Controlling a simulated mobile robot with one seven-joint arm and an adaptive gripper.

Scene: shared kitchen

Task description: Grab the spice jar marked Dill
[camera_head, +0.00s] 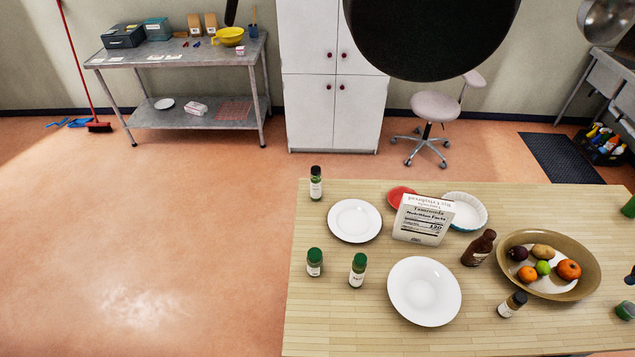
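Several small jars that look like spice jars stand on the wooden table; their labels are too small to read, so I cannot tell which is Dill. Two green-capped jars, the left one (314,263) and the right one (357,270), stand upright near the table's left side. A dark-capped jar with green contents (316,184) stands at the far left corner. A dark-capped brownish jar (512,304) stands right of the front plate. A green-capped container (625,311) is at the right edge, partly cut off. My gripper is not in view.
The table (345,325) also holds two white plates, a carton (424,220), a brown bottle (478,248), a white dish and a fruit bowl (585,286). A large dark round shape (430,35) covers the top. The floor left of the table is clear.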

